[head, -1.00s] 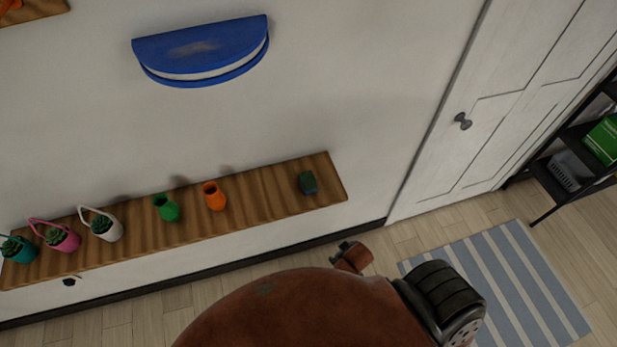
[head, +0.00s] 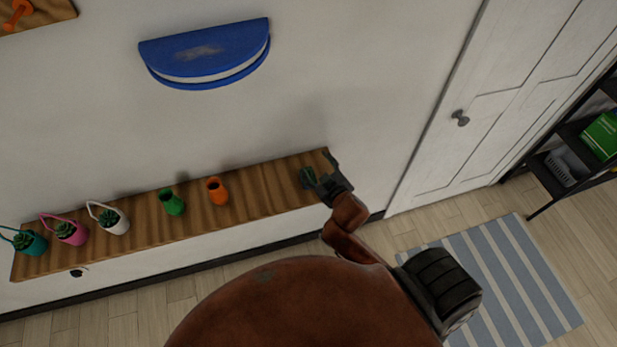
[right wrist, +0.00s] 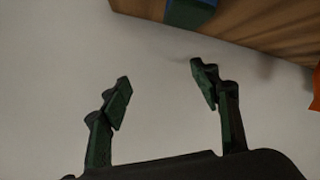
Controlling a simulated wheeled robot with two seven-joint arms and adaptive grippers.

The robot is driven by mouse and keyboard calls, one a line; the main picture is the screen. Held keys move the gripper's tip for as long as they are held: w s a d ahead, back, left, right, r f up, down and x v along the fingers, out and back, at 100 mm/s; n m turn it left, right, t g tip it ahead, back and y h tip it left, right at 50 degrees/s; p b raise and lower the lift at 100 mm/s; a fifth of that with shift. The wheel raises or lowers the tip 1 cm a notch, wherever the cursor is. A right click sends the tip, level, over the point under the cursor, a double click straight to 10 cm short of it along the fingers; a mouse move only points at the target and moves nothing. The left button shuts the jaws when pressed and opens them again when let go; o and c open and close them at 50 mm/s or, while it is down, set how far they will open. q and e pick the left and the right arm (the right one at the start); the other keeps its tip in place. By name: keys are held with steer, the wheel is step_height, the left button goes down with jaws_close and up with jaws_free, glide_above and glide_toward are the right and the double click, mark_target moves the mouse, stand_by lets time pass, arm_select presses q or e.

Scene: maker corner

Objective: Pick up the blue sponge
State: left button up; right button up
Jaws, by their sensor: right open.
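The blue sponge (right wrist: 190,14) shows at the top edge of the right wrist view as a small block, part green and part blue, cut off by the frame. It rests on the wooden shelf (head: 255,190), near its right end. In the head view the gripper partly covers it. My right gripper (right wrist: 162,80) is open and empty, with the sponge beyond its fingertips and a little right of the gap's middle in the wrist view. In the head view the right gripper (head: 319,168) is at the shelf's right end, close beside the sponge. My left gripper is not in view.
An orange vase (head: 217,191) and a green vase (head: 172,203) stand left on the shelf, then several small potted plants. A blue half-round wall piece (head: 205,55) hangs above. A white door (head: 500,100) and black rack (head: 545,180) are at right.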

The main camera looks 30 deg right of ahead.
steer(key=w+a+r+n+t+y, duration=0.35)
steer(key=w+a+r, duration=0.35)
steer(key=r, duration=0.3)
steer(key=w+a+r+n+t+y, duration=0.1)
steer(key=a+r+n+y, duration=0.8)
steer(key=a, duration=0.4)
steer(key=s+a+f+n+g+y, duration=0.2)
steer(key=s+a+n+g+y, duration=0.2)
steer(key=a+n+g+y, duration=0.5)
steer(key=n+g+h, duration=0.8)
steer(key=g+h, duration=0.1)
steer(key=h, duration=1.1)
glide_above(310, 170)
steer(key=s+a, duration=0.1)
steer(key=a, duration=0.1)
steer(key=shift+t+y, duration=0.25)
step_height(310, 170, down, 18)
steer(key=shift+s+a+f, duration=0.1)
steer(key=shift+s+f, duration=0.05)
steer(key=shift+f, duration=0.45)
steer(key=f+p, duration=0.1)
steer(key=f, duration=0.1)
steer(key=f+p, duration=0.1)
steer(key=f, duration=0.1)
steer(key=f+p, duration=0.1)
steer(key=f, duration=0.1)
steer(key=shift+s+d, duration=0.25)
steer(key=shift+w+f, duration=0.1)
steer(key=shift+f, duration=0.3)
